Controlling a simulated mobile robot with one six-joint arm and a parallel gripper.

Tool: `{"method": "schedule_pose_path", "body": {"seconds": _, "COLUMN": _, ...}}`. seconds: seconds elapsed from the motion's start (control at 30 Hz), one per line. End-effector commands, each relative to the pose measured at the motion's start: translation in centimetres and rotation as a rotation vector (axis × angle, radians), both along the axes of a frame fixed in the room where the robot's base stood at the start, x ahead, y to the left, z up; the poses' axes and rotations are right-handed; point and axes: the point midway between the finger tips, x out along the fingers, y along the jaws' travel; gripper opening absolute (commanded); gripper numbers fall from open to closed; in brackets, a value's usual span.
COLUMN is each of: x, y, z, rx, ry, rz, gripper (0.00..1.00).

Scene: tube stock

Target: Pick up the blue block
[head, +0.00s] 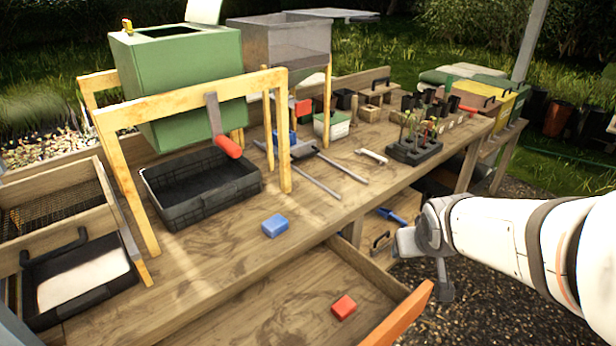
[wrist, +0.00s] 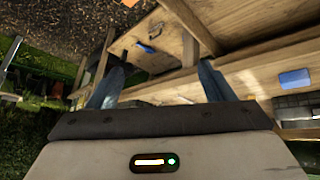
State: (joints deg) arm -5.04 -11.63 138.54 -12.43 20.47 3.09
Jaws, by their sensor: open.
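The blue block (head: 275,225) lies on the wooden bench top, in front of the black crate and near the bench's front edge. In the wrist view a blue block (wrist: 295,78) shows at the right edge, beyond the fingers. My gripper (head: 422,266) is off the bench's front side, to the right of the block and well apart from it. In the wrist view its two fingers (wrist: 159,86) are spread, with nothing held between them.
An open drawer (head: 290,296) juts out at the front, with a red block (head: 343,307) in it. A black crate (head: 200,188) stands behind the blue block under a wooden frame (head: 190,105). Seedling pots (head: 415,150) stand farther right. Bare bench surrounds the blue block.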

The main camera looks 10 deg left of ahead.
Motion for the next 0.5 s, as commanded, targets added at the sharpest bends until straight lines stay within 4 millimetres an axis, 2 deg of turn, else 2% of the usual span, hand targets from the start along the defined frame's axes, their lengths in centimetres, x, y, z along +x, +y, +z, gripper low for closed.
{"method": "schedule_pose_path", "body": {"seconds": 0.03, "x": 2.3, "y": 1.7, "z": -0.9, "rx": 0.000, "ry": -0.050, "rz": 0.058, "gripper": 0.79}}
{"method": "schedule_pose_path", "body": {"seconds": 0.1, "x": 5.4, "y": 4.3, "z": -1.6, "rx": 0.013, "ry": -0.139, "rz": 0.145, "gripper": 0.80}}
{"method": "schedule_pose_path", "body": {"seconds": 0.17, "x": 7.7, "y": 6.7, "z": -2.2, "rx": 0.032, "ry": -0.210, "rz": 0.210, "gripper": 0.80}}
{"method": "schedule_pose_path", "body": {"seconds": 0.2, "x": 8.8, "y": 9.1, "z": -2.7, "rx": 0.069, "ry": -0.248, "rz": 0.280, "gripper": 0.80}}
{"method": "schedule_pose_path", "body": {"seconds": 0.33, "x": 11.0, "y": 15.9, "z": -4.5, "rx": 0.178, "ry": -0.354, "rz": 0.477, "gripper": 0.80}}
{"method": "schedule_pose_path", "body": {"seconds": 0.4, "x": 11.3, "y": 19.2, "z": -5.4, "rx": 0.244, "ry": -0.395, "rz": 0.567, "gripper": 0.80}}
{"method": "schedule_pose_path", "body": {"seconds": 0.5, "x": 11.0, "y": 23.0, "z": -6.4, "rx": 0.334, "ry": -0.431, "rz": 0.672, "gripper": 0.80}}
